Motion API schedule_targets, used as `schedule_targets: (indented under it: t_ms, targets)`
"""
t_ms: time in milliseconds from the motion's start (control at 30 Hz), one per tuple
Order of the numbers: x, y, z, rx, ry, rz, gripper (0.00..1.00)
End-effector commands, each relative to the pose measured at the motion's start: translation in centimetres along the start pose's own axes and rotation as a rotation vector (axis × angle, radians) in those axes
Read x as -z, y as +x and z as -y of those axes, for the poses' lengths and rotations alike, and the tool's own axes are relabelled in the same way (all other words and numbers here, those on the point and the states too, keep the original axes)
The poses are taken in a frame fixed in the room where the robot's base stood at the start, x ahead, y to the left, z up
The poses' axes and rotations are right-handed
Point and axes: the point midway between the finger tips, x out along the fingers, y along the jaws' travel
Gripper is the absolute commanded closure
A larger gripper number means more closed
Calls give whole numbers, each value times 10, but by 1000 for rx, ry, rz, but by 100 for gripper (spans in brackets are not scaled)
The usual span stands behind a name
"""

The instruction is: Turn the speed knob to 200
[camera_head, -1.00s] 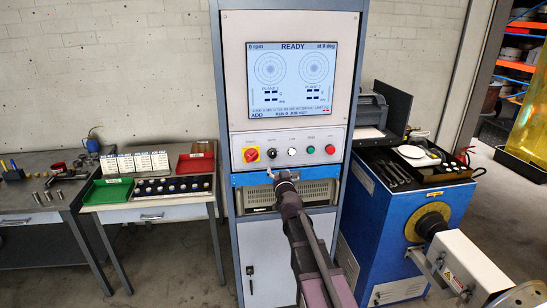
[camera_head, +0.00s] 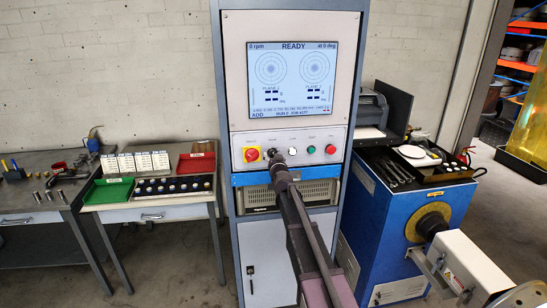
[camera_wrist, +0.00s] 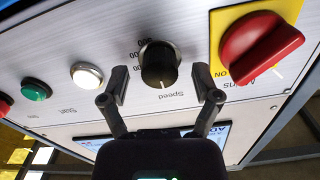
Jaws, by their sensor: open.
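The black speed knob (camera_wrist: 160,66) is on the control panel in the wrist view, with "Speed" printed beside it and numbers around its other side. My gripper (camera_wrist: 163,80) is open, with one finger on each side of the knob and a gap visible between them. In the head view my gripper (camera_head: 277,160) is in front of the panel and largely hides the knob. The screen (camera_head: 291,78) reads READY, 0 rpm and at 0 deg.
A red mains switch on a yellow plate (camera_wrist: 258,48) sits close beside one finger. A white button (camera_wrist: 87,75) and a green button (camera_wrist: 36,89) lie on the other side. A table with bins (camera_head: 108,191) stands left of the cabinet; a blue machine (camera_head: 390,235) stands right.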

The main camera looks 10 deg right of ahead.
Motion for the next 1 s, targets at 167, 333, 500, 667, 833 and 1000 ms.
schedule_targets:
  t_ms: [167,333,500,667,833,1000]
  targets:
    - [0,2,0,0,0,0,19]
    - [0,1,-1,-1,0,0,22]
    - [0,1,-1,-1,0,0,73]
    - [0,2,-1,-1,0,0,100]
    - [0,2,-1,-1,6,-2,100]
    - [1,2,-2,-2,40,-2,100]
